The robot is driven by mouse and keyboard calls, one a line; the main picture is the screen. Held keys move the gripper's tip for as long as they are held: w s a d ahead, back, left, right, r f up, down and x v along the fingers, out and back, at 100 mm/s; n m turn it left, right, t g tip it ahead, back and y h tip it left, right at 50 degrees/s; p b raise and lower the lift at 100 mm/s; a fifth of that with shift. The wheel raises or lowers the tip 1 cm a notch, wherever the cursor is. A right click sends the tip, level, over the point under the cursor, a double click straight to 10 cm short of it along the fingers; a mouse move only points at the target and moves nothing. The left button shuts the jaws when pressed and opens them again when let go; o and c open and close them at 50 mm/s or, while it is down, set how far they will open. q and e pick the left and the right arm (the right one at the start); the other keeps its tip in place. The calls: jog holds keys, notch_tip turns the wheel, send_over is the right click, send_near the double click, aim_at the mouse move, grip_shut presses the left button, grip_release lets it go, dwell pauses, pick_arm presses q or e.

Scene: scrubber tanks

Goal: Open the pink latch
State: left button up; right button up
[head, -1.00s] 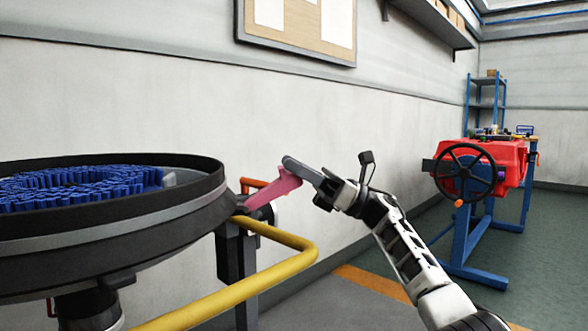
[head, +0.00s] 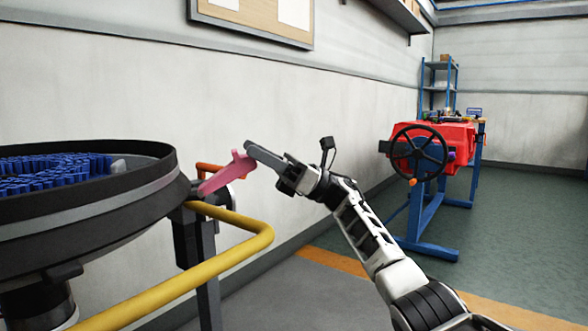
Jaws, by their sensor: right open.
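The pink latch (head: 226,174) is a flat lever at the right rim of the round black tank (head: 140,215). It slants up and to the right from the rim. My right gripper (head: 250,150) comes in from the lower right, with its grey fingers pointing left at the latch's upper end. The fingertips overlap that end in the picture; I cannot tell whether they touch it. The gripper is open, though the gap between its fingers is hard to see from this side. My left gripper is not in view.
Blue bristles (head: 50,172) fill the tank. A yellow rail (head: 190,280) curves around below the latch, with an orange-red bar (head: 208,168) behind it. A red machine with a black handwheel (head: 418,154) stands on a blue frame at the right. Green floor lies open before it.

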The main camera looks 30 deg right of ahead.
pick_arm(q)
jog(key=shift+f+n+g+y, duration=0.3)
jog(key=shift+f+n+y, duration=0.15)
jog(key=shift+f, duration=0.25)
pick_arm(e)
jog(key=v, duration=1.4)
jog(key=shift+d, duration=0.2)
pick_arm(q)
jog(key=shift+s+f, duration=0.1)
pick_arm(e)
jog(key=shift+f, duration=0.15)
